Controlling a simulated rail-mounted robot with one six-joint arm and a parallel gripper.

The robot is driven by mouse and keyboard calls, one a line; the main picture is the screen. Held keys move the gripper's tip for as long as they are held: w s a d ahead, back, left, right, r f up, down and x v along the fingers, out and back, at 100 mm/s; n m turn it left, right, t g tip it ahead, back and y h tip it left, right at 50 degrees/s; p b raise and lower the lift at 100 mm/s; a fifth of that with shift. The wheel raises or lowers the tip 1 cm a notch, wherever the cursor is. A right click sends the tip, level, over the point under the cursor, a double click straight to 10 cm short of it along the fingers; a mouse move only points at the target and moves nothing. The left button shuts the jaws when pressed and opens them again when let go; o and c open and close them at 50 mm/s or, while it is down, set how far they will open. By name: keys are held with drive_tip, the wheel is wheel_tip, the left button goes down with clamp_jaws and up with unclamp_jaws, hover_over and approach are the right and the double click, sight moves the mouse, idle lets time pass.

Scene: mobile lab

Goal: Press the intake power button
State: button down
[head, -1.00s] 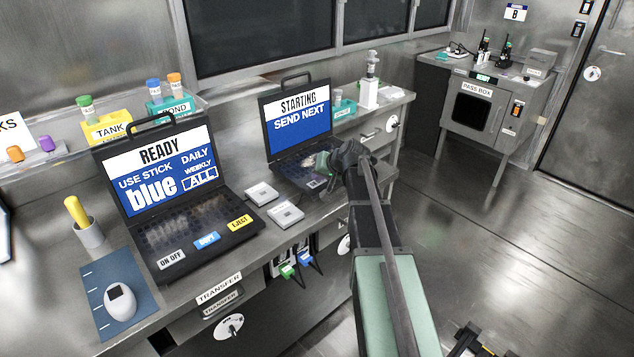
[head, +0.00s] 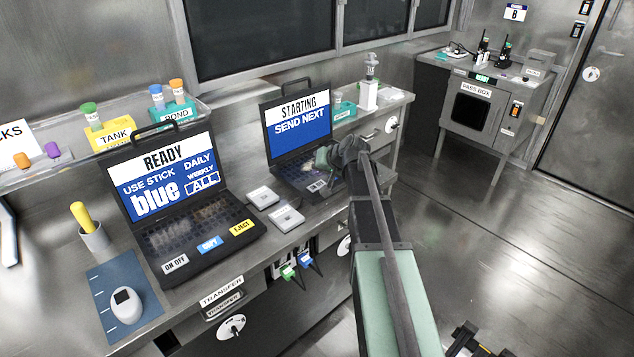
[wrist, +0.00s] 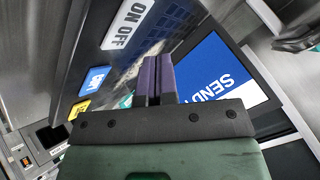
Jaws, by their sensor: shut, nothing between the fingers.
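Two open laptops stand on the bench, and I cannot read the word "intake" on either. The right laptop (head: 297,118) shows "STARTING" and "SEND NEXT" on its screen. My gripper (head: 322,157) is above its keyboard deck, shut and empty, and partly covers it. In the wrist view my closed fingers (wrist: 153,78) are beside the white ON OFF button (wrist: 128,24); a gap seems to separate them. A blue button (wrist: 95,80) and a yellow button (wrist: 80,108) are in the same row. The left laptop (head: 170,170) shows "READY" and has its own ON OFF button (head: 175,263).
Two small grey boxes (head: 287,216) lie between the laptops. A white pump bottle (head: 369,85) stands behind the right laptop. Yellow (head: 112,135) and teal racks stand on the back shelf. The pass box (head: 475,105) is far right, with open floor before it.

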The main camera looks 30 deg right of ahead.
sight(319, 185)
wheel_tip(319, 185, up, 4)
drive_tip(key=p, duration=0.2)
drive_tip(key=shift+f+p, duration=0.25)
drive_tip(key=shift+p, duration=0.1)
drive_tip(key=shift+f, duration=0.1)
drive_tip(key=shift+s+a+f, duration=0.1)
drive_tip(key=s+a+f+n+g+h+p, duration=0.1)
drive_tip(key=s+a+g, duration=0.3)
drive_tip(key=s+a, duration=0.6)
drive_tip(key=s+a+n+g+h+p, duration=0.2)
drive_tip(key=s+a+n+g, duration=0.1)
drive_tip(key=s+a, duration=0.8)
drive_tip(key=s+g, duration=0.1)
drive_tip(key=s, duration=0.4)
drive_tip(key=shift+f+n+g, duration=0.3)
drive_tip(key=shift+f+n, duration=0.1)
drive_tip(key=shift+a, duration=0.1)
